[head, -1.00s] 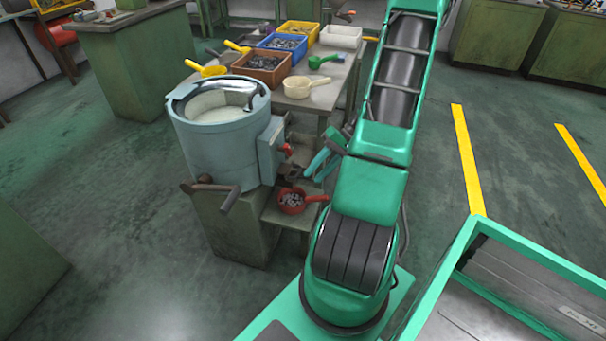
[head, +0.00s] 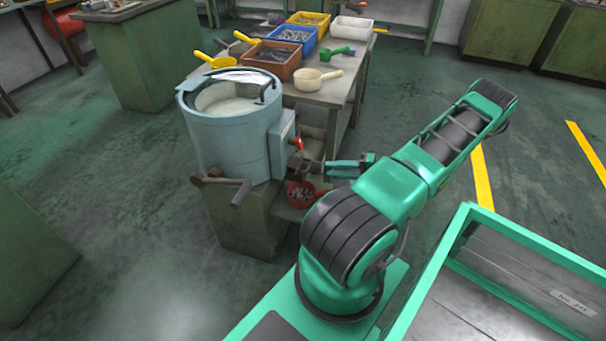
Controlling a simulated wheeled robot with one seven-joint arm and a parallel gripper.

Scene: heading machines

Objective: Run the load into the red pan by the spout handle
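A blue-grey drum (head: 228,140) stands on a green pedestal, with a crank on its front and pale contents inside. On its right side are a red knob (head: 298,144) and, below it, a brown metal spout part (head: 297,163); which piece is the spout handle is hard to tell. The red pan (head: 301,194) sits below the spout on a small shelf and holds small grey parts. My gripper (head: 331,168) points left toward the spout, close to it at about its height. Its two teal fingers look apart with nothing visibly held. Contact is unclear.
A green-framed cart (head: 440,262) stands at right.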

